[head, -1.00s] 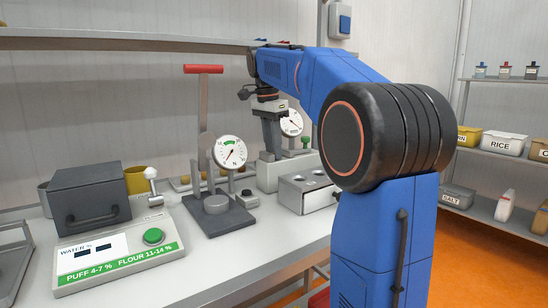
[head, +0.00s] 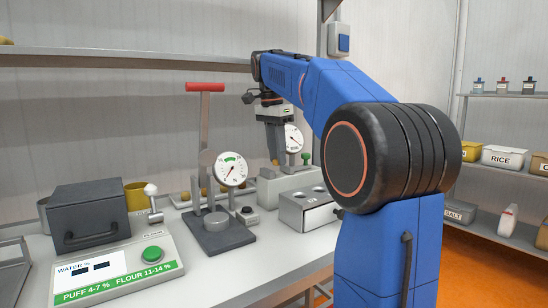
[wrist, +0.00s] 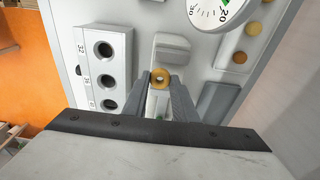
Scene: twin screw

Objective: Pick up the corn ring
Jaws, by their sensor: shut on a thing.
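The corn ring (wrist: 160,72), a small golden-yellow ring with a hole, is between the fingertips of my gripper (wrist: 160,79) in the wrist view. The fingers are shut on it. In the head view my gripper (head: 275,158) points down above the grey unit with a dial (head: 288,184) at the back of the bench. The ring is too small to make out clearly there.
A grey block with round holes (wrist: 104,48) is left of my gripper in the wrist view. A red-handled press with a dial (head: 214,232), a water meter (head: 110,274) and a dark box (head: 90,215) stand farther left. A shelf (head: 130,60) runs above.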

